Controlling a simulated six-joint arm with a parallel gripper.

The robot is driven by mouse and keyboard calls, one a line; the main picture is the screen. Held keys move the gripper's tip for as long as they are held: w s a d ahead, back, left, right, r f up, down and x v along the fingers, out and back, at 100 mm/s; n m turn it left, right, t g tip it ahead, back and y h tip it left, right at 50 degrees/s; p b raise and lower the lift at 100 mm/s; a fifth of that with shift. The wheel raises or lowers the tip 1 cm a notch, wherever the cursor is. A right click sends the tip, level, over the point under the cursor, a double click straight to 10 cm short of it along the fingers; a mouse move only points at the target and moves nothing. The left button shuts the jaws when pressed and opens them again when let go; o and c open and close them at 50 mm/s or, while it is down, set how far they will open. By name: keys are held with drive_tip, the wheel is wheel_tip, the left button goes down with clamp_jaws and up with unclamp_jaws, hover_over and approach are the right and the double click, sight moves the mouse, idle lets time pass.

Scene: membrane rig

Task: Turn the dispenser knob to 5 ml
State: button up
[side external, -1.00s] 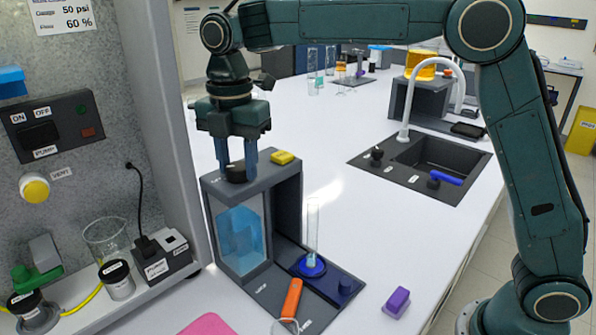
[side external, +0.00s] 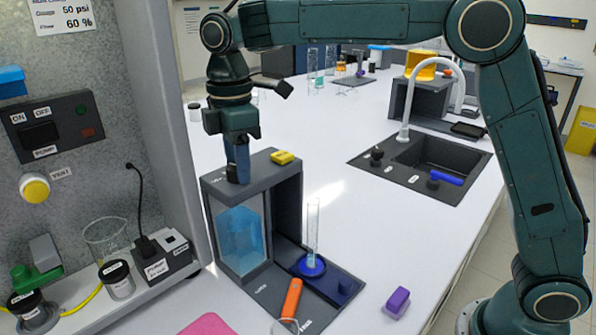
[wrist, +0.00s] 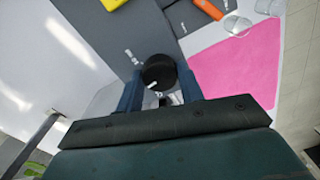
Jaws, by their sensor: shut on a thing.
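The dispenser (side external: 290,205) is a grey frame with a tank of blue liquid (side external: 240,238) in its side. Its black round knob (wrist: 158,71) is on the top face and carries a white pointer mark. My gripper (side external: 238,176) points straight down over the top face. In the wrist view, my gripper (wrist: 160,92) is shut on the knob, one blue finger on each side. In the side view the fingers hide most of the knob. The scale labels beside the knob are too small to read. A clear measuring cylinder (side external: 312,232) stands upright on a blue base.
A yellow piece (side external: 283,157) lies on the dispenser top near the knob. An orange object (side external: 291,298), a purple block (side external: 397,302) and a pink sheet (side external: 207,325) are nearby. The panel wall with a pump switch (side external: 40,138) is at left. The bench behind is mostly clear.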

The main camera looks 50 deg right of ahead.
drive_tip(key=shift+m, duration=1)
drive_tip(key=o, duration=1)
drive_tip(key=shift+r, duration=0.1)
drive_tip(key=shift+r, duration=6.8)
